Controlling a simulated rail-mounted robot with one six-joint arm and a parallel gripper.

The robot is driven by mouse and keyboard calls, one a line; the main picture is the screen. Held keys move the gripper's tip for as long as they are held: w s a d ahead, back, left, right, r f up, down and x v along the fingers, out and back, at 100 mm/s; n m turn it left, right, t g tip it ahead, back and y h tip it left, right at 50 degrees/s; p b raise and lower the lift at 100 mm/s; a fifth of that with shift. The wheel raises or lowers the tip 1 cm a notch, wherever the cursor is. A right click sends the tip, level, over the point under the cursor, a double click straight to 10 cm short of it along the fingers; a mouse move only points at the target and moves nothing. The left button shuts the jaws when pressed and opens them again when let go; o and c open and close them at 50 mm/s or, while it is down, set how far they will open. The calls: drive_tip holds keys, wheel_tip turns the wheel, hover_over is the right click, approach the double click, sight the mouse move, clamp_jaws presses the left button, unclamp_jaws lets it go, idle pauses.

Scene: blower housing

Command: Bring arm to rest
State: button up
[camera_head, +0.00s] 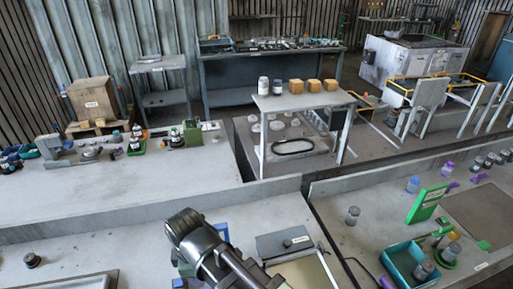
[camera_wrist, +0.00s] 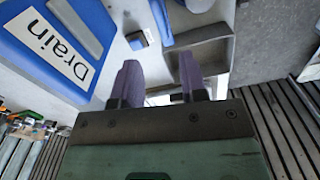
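My arm (camera_head: 205,243) reaches up from the bottom edge in the head view, over the near bench. My gripper (camera_wrist: 158,82) shows in the wrist view as two purple-grey fingers standing apart from each other. I see nothing held between them. In the head view the gripper cannot be made out clearly. A blue box (camera_wrist: 35,45) with a white "Drain" label is at the left of the wrist view, apart from the fingers. A grey tray-like part (camera_wrist: 200,52) lies beyond the fingertips; whether they touch it I cannot tell.
A grey box (camera_head: 283,243) with a label stands right of my arm. A teal bin (camera_head: 408,262) and a green stand (camera_head: 427,204) are on the right bench. The middle bench surface (camera_head: 180,185) is mostly clear.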

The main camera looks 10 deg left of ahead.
drive_tip(key=w+d+f+m+b, duration=0.2)
drive_tip(key=w+d+m, duration=0.2)
drive_tip(key=d+m, duration=0.3)
drive_tip(key=w+d+f+m+b, duration=0.3)
drive_tip(key=d+m, duration=0.4)
drive_tip(key=d, duration=1.1)
drive_tip(key=w+d+f+m+b, duration=0.2)
drive_tip(key=w+d+m, duration=0.3)
drive_tip(key=d, duration=0.7)
drive_tip(key=shift+w+d+f+m, duration=0.15)
drive_tip(key=shift+w+d+m, duration=0.2)
drive_tip(key=shift+m, duration=0.75)
